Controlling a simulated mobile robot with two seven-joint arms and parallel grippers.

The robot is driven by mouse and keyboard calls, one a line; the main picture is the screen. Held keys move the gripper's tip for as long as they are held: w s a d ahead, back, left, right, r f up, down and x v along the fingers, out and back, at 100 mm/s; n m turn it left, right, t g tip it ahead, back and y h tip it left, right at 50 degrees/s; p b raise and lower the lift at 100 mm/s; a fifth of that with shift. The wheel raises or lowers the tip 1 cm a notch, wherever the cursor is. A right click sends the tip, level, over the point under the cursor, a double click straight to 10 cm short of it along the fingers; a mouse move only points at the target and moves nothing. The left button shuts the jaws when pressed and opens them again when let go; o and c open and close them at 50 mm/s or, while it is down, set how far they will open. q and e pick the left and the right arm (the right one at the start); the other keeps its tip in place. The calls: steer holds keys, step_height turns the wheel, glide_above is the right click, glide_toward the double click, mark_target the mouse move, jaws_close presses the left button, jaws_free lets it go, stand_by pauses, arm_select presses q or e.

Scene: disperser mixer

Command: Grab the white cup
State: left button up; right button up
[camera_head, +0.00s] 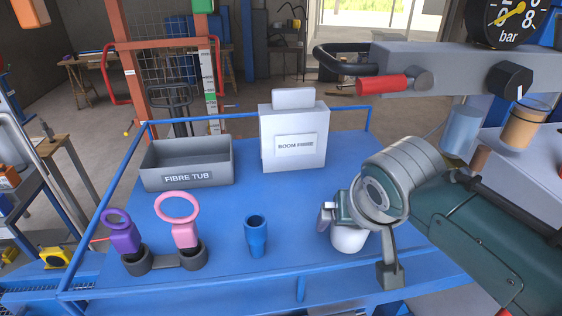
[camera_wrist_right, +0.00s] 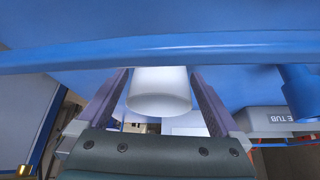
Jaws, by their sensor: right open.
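The white cup (camera_head: 348,239) stands on the blue table top near its front edge, partly hidden behind my right gripper (camera_head: 334,214). In the right wrist view the white cup (camera_wrist_right: 158,92) shows between the two purple-grey fingers of my right gripper (camera_wrist_right: 160,78). The fingers are spread, one on each side of the cup. I cannot tell whether either finger touches it. My left gripper is not in view.
A blue cup (camera_head: 256,236) stands left of the white cup. Purple (camera_head: 122,236) and pink (camera_head: 184,232) ring-handled tools sit in dark holders. A grey fibre tub (camera_head: 187,165) and white box (camera_head: 293,140) stand behind. A blue rail (camera_head: 240,276) runs along the front.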

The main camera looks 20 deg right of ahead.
steer(key=c, duration=1.2)
steer(key=shift+r, duration=0.15)
steer(key=shift+c, duration=0.2)
